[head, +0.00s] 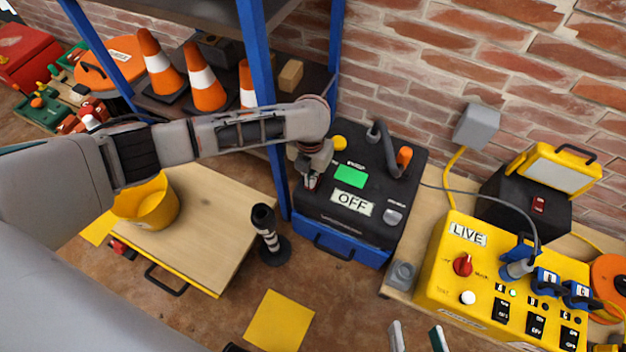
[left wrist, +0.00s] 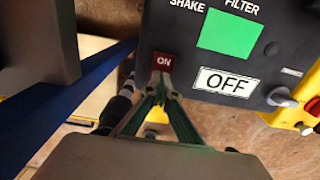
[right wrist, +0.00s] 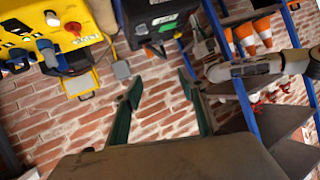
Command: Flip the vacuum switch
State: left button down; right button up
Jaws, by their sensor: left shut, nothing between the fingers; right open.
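The vacuum (head: 390,235) is a blue unit with a black top, a green panel (head: 350,176) and a white label (head: 352,203) reading OFF. Its red switch (left wrist: 162,60), marked ON, shows in the left wrist view at the lower left of the black top. My left gripper (head: 312,183) reaches down over the vacuum's left side. In the left wrist view its fingers (left wrist: 160,88) are shut and empty, with the tips at the switch's lower edge; I cannot tell if they touch. My right gripper (head: 418,338) is open and empty, low in the head view, and apart from the vacuum.
A yellow panel (head: 440,285) labelled LIVE stands to the right with cables. Blue shelf posts (head: 258,70) and orange cones (head: 205,80) are at the left. A brick wall (head: 440,60) is behind.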

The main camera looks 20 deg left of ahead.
pick_arm(q)
jog(key=shift+s+f, duration=0.2)
jog(key=shift+f, duration=0.1)
pick_arm(e)
jog(key=shift+s+f, duration=0.4)
jog(key=shift+f, duration=0.25)
pick_arm(q)
jog(key=shift+w+r+p, duration=0.2)
jog(key=shift+r+p, duration=0.85)
jog(key=shift+r, duration=0.75)
jog(key=shift+r+p, duration=1.15)
jog(key=shift+r, duration=0.8)
jog(key=shift+s+f, duration=0.1)
pick_arm(e)
jog(key=w+r+t, duration=0.1)
jog(key=w+r, duration=0.2)
jog(key=r, duration=0.6)
jog(key=shift+w+n+t, duration=0.3)
jog(key=shift+w, duration=0.05)
jog(key=shift+f, duration=0.1)
